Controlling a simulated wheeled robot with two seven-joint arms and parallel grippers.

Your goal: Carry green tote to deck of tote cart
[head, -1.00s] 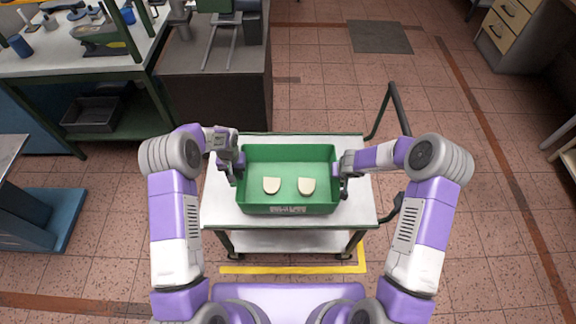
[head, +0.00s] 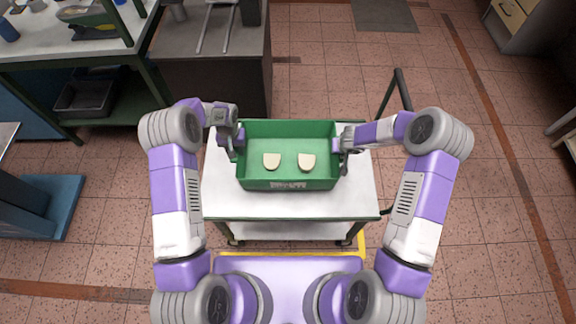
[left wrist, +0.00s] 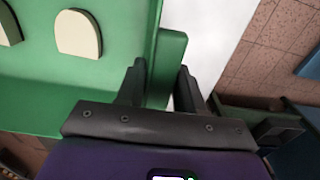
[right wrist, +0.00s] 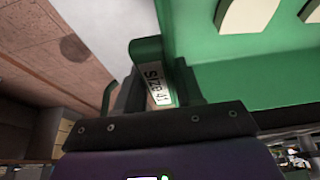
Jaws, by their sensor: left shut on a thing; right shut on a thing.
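The green tote (head: 290,128), an open box with two cream shoe lasts (head: 272,161) (head: 307,162) inside, is level over the white deck (head: 225,205) of the tote cart. I cannot tell whether its bottom touches the deck. My left gripper (head: 237,150) is shut on its left end wall; the left wrist view shows the fingers (left wrist: 162,88) astride the green rim. My right gripper (head: 343,150) is shut on its right end; in the right wrist view a "SIZE 41" label (right wrist: 157,84) shows between the fingers. The tote's underside is hidden.
The cart's black push handle (head: 397,90) rises at its right. A dark cabinet (head: 215,85) stands just behind the cart's left. A workbench (head: 70,45) is at the far left. The tiled floor (head: 490,200) to the right is clear.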

